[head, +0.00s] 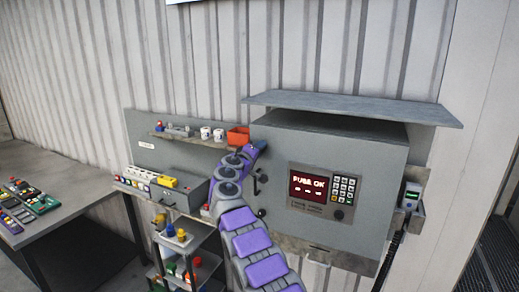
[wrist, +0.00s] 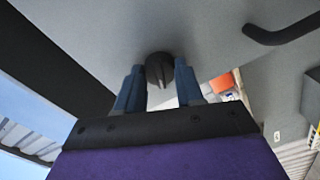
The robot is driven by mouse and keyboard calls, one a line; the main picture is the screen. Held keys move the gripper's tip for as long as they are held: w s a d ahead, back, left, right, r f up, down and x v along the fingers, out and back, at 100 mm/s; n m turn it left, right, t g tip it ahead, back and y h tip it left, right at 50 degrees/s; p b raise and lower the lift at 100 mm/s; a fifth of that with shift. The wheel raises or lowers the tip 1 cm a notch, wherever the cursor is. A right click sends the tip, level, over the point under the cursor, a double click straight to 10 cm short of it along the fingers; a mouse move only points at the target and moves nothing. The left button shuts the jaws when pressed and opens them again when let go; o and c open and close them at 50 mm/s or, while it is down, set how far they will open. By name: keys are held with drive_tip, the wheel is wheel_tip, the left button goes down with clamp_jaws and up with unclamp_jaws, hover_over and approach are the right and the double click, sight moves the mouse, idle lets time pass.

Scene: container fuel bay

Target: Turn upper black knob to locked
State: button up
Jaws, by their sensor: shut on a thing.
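The upper black knob (wrist: 158,68) sits on the grey face of the fuel cabinet (head: 365,155). In the wrist view, my gripper (wrist: 159,78) has its two blue fingers on either side of this knob, shut on it. In the head view, my gripper (head: 257,148) is at the cabinet's upper left edge and hides the upper knob. A lower black knob (head: 261,213) is visible below. The knob's locked or unlocked marking cannot be read.
A black handle (head: 262,178) sticks out below my gripper; the wrist view also shows a handle (wrist: 284,32). A red-orange bin (head: 238,136) stands on the shelf close by. The cabinet has a lit screen (head: 308,186), and an overhanging roof (head: 350,107) above.

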drive_tip(key=n+p, duration=0.1)
drive_tip(key=n, duration=0.1)
drive_tip(key=n+p, duration=0.1)
drive_tip(key=n, duration=0.1)
drive_tip(key=shift+a+n, duration=0.2)
drive_tip(key=shift+n, duration=0.1)
drive_tip(key=shift+f, duration=0.15)
idle(0.3)
drive_tip(key=o, duration=1)
drive_tip(key=shift+w+a+f, duration=0.1)
drive_tip(key=shift+w+a, duration=0.05)
drive_tip(key=shift+a, duration=0.05)
drive_tip(key=shift+o, duration=0.2)
drive_tip(key=shift+s, duration=0.25)
